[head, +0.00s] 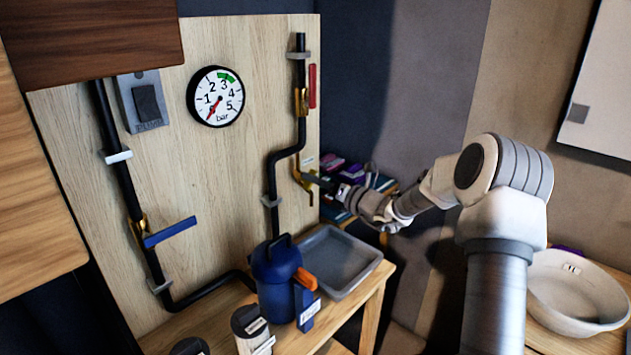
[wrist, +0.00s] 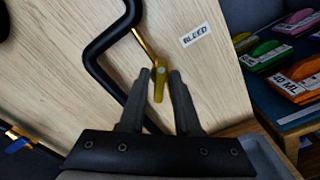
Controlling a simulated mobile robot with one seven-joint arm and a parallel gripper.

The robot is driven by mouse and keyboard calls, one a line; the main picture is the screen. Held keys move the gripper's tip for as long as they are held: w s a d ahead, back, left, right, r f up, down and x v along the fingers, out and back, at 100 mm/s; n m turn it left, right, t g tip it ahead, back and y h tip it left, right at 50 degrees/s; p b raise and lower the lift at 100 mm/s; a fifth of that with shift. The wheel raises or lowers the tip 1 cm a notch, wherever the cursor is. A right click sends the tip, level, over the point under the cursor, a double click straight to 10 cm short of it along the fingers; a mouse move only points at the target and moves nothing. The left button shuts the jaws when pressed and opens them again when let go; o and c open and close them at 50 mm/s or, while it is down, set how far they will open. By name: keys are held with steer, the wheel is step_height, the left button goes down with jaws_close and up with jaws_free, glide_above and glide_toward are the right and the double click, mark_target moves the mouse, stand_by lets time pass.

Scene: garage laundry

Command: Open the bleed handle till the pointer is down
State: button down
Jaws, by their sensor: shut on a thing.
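The yellow bleed handle (wrist: 159,88) hangs nearly straight down between my fingers in the wrist view. My gripper (wrist: 160,76) is shut on it, one dark finger on each side. A "BLEED" label (wrist: 196,35) is on the board to its right. In the head view my gripper (head: 318,182) reaches in from the right to the brass bleed fitting (head: 300,176); its fingertips are small there. The round pressure gauge (head: 218,97) is on the wooden board. Its red pointer (head: 213,109) points down and to the left, below the 1.
Black pipes run over the board (head: 170,55). A blue lever (head: 170,232) is on the left pipe and a red lever (head: 312,86) at upper right. A blue jug (head: 277,280) and grey tray (head: 374,255) stand below. Colourful packs (wrist: 290,50) are right of the board.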

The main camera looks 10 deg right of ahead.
stand_by(0.3)
steer(key=shift+n+b, duration=2.6)
steer(key=shift+n, duration=0.2)
steer(key=c, duration=0.9)
jaws_free()
steer(key=shift+s, duration=0.1)
steer(key=p+v, duration=0.1)
steer(key=v, duration=1.6)
steer(key=shift+s+d+r+p, duration=0.1)
steer(key=shift+s+p, duration=0.05)
steer(key=shift+p, duration=0.25)
